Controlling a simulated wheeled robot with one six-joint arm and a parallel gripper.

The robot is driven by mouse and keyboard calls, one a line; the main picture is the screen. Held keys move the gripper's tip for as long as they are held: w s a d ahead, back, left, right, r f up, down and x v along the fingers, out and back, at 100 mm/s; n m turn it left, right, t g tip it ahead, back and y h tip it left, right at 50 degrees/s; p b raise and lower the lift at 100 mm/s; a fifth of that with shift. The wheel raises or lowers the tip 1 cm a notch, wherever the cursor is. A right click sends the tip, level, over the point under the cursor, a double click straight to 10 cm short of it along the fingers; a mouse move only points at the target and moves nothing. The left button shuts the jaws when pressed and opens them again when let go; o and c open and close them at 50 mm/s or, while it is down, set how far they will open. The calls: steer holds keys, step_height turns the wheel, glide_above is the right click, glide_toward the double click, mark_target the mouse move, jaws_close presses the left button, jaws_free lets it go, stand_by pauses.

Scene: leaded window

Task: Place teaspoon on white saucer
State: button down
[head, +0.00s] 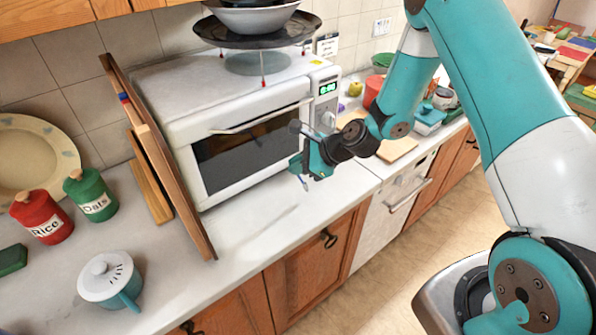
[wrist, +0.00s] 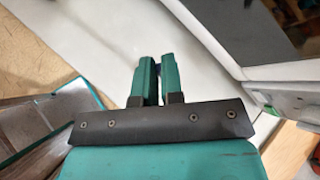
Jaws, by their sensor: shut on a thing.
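My gripper (head: 302,172) hangs above the pale counter in front of the white microwave in the head view. In the wrist view its two green fingers (wrist: 159,72) are shut on a thin dark blue piece, which I take for the teaspoon (wrist: 158,70). Most of the teaspoon is hidden by the fingers; a small bluish tip (head: 304,185) shows below them in the head view. I cannot make out a white saucer in either view.
The microwave (head: 240,130) stands close behind my gripper, with bowls on top. Wooden boards (head: 160,160) lean at its left. A red Rice canister (head: 41,216), a green Oats canister (head: 91,195) and a white lidded pot (head: 110,279) stand further left. The counter front (head: 240,240) is clear.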

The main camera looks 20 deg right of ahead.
mark_target(301, 179)
steer(key=shift+f+p, duration=0.3)
steer(key=shift+f, duration=1.25)
steer(key=shift+f, duration=0.15)
steer(key=c, duration=1.3)
jaws_free()
steer(key=shift+o, duration=0.2)
